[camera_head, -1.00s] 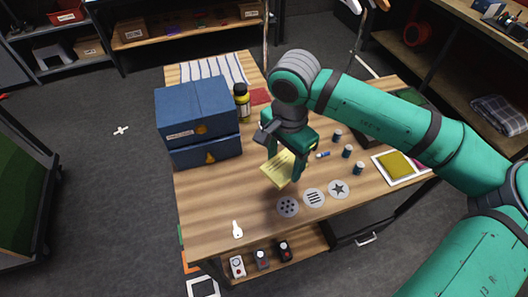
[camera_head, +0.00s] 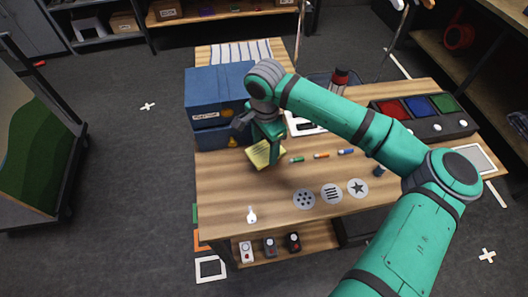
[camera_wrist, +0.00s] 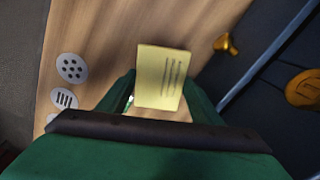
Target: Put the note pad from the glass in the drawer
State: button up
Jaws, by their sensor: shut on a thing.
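My gripper (camera_head: 267,148) is shut on a yellow note pad (camera_head: 262,156) with dark lines of writing. It holds the pad over the wooden table, just right of the blue drawer unit (camera_head: 205,102). In the wrist view the pad (camera_wrist: 160,78) stands out between the fingers. The unit has two stacked sections, and both look shut in the head view. A gold knob (camera_wrist: 225,44) shows on its dark front in the wrist view, with a round gold piece farther right. I cannot make out which thing is the glass.
Several pens (camera_head: 321,155) lie right of the gripper. A dark panel (camera_head: 455,126) with red, blue and green squares stands at the right.

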aim_at(264, 151)
jog(key=shift+a+f, duration=0.15)
jog(key=shift+f, duration=0.7)
jog(key=shift+a+f, duration=0.1)
jog(key=shift+f, duration=0.75)
jog(key=shift+w+f, duration=0.1)
jog(key=o, duration=0.7)
jog(key=shift+d, duration=0.1)
jog(key=shift+o, duration=0.6)
